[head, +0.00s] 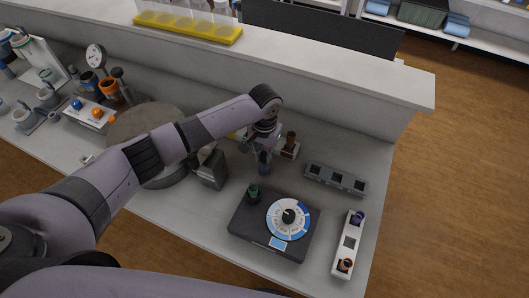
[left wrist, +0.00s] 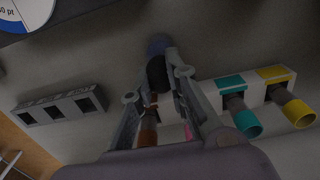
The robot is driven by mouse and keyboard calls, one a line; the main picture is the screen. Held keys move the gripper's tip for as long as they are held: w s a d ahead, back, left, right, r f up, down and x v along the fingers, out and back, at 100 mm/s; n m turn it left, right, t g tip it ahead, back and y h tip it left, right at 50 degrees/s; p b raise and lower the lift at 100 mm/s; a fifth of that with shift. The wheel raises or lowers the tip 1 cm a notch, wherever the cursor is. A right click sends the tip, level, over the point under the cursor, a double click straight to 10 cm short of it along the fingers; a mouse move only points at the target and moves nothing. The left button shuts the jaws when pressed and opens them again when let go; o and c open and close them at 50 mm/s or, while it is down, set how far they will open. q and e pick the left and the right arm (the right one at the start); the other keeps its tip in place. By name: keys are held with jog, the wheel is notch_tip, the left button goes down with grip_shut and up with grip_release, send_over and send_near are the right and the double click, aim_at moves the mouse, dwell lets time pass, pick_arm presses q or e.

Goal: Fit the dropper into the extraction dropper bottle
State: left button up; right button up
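My left gripper (head: 265,150) points down over the bench. In the left wrist view its fingers (left wrist: 165,80) close in on the sides of a small dark piece with a blue end (left wrist: 158,44), seemingly the dropper. It also shows below the gripper in the head view (head: 265,168). The contact is partly hidden. A brown dropper bottle (head: 290,147) stands in a pale holder to the right of the gripper; it shows partly behind the fingers in the left wrist view (left wrist: 149,132). I cannot tell which bottle is the extraction one. My right gripper is out of view.
The dark analyser (head: 247,237) with a blue-white dial lies in front, a green-topped piece (head: 254,193) at its corner. A grey three-slot rack (head: 336,180) and a white rack (head: 341,262) stand right. Teal (left wrist: 247,123) and yellow (left wrist: 298,112) bottles sit near the gripper.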

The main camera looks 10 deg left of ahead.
pick_arm(q)
jog(key=o, duration=0.4)
jog(key=shift+r, duration=0.1)
notch_tip(320, 180, up, 12)
jog(key=shift+f, duration=0.1)
dwell(0.4)
